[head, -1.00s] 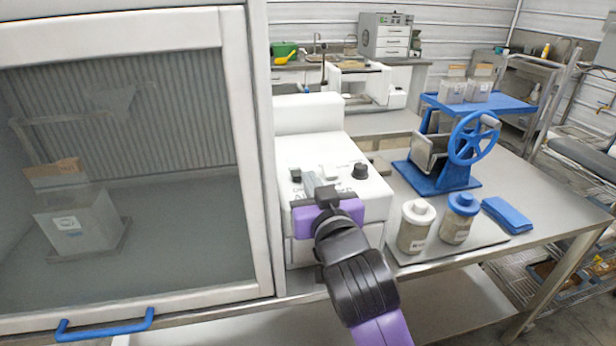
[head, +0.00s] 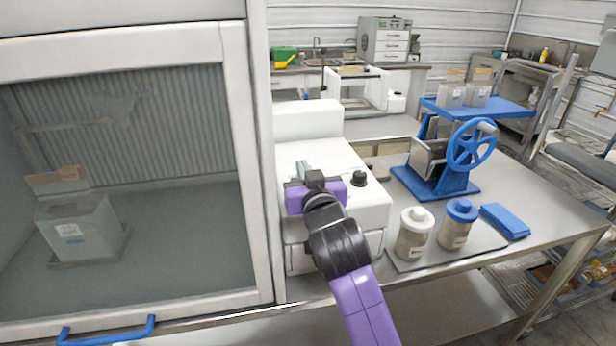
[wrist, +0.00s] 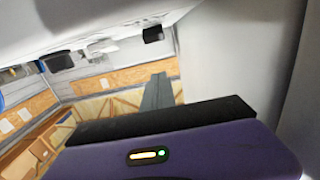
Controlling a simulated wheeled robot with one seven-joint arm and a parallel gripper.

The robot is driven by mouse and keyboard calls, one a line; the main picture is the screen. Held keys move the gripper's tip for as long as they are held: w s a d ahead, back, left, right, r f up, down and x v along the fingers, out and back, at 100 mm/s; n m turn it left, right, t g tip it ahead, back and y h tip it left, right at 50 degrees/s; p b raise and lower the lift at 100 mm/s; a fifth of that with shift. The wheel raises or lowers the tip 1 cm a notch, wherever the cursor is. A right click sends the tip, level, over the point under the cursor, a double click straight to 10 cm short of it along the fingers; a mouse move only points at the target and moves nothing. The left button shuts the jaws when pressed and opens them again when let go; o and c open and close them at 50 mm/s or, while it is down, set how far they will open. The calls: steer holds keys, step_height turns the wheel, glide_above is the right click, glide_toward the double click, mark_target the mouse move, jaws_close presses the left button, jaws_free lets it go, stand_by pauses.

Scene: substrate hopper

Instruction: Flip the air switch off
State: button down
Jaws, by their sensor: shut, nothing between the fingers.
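The white machine (head: 366,210) stands on the bench just right of the glass-fronted cabinet. A black knob (head: 358,178) shows on its sloped top panel. My purple gripper (head: 304,167) is over the left part of that panel, its grey fingers shut and empty. The gripper hides the panel's small switches in the head view, so I cannot tell the air switch or its position. I cannot tell whether the fingertips touch anything. In the wrist view the closed grey fingers (wrist: 156,92) point away from the purple gripper body, with a pale surface above.
The cabinet (head: 262,150) stands close on the left, its frame beside my gripper. Two lidded jars, one white-topped (head: 412,232) and one blue-topped (head: 458,222), stand on a tray to the right. A blue hand-wheel press (head: 450,160) and blue cloth (head: 505,221) are farther right.

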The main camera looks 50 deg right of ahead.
steer(key=shift+f+x, duration=0.25)
steer(key=shift+x, duration=0.9)
steer(key=f, duration=0.1)
steer(key=s+f, duration=0.1)
steer(key=shift+a+f, duration=0.35)
steer(key=shift+s+a+f, duration=0.1)
steer(key=shift+s+f, duration=0.05)
steer(key=shift+f, duration=0.15)
